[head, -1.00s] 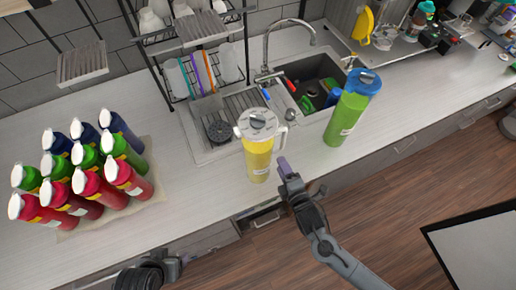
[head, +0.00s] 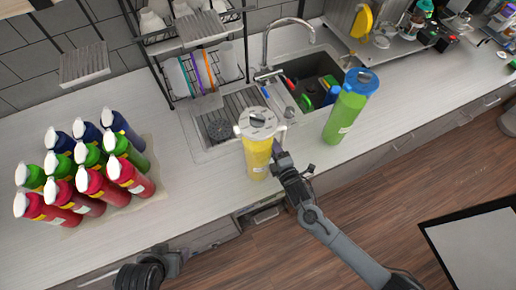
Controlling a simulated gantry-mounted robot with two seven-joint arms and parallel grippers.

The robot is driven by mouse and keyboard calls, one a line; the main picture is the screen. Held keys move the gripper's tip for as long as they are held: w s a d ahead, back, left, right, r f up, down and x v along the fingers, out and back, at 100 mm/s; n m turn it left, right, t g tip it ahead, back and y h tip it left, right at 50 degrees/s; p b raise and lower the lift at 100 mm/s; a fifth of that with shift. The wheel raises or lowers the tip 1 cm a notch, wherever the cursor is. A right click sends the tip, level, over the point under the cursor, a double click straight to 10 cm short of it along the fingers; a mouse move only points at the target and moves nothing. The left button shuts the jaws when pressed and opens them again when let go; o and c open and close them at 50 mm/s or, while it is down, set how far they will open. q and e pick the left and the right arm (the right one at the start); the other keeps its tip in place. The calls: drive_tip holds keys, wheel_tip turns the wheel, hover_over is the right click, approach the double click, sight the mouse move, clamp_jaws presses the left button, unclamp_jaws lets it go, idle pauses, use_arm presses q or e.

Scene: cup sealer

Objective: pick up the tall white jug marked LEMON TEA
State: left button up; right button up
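A tall jug (head: 257,155) with yellow contents and a pale lid stands upright on the counter in front of the sink. Its marking is too small to read, so I cannot confirm LEMON TEA. My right gripper (head: 277,154) is at the jug's right side, by its handle, overlapping its edge. I cannot tell whether it touches or grips the handle, nor whether its fingers are open. My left gripper (head: 172,262) is low, off the counter's front edge, away from the jug. Its fingers are unclear.
A green jug with a blue lid (head: 348,112) stands right of the yellow one. Several red, green and blue bottles (head: 90,170) crowd the left. The sink (head: 312,78) and dish rack (head: 203,75) are behind. The counter (head: 205,185) between bottles and jug is clear.

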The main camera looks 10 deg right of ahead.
drive_tip(key=shift+c, duration=0.2)
clamp_jaws()
idle(1.1)
drive_tip(key=shift+r, duration=0.3)
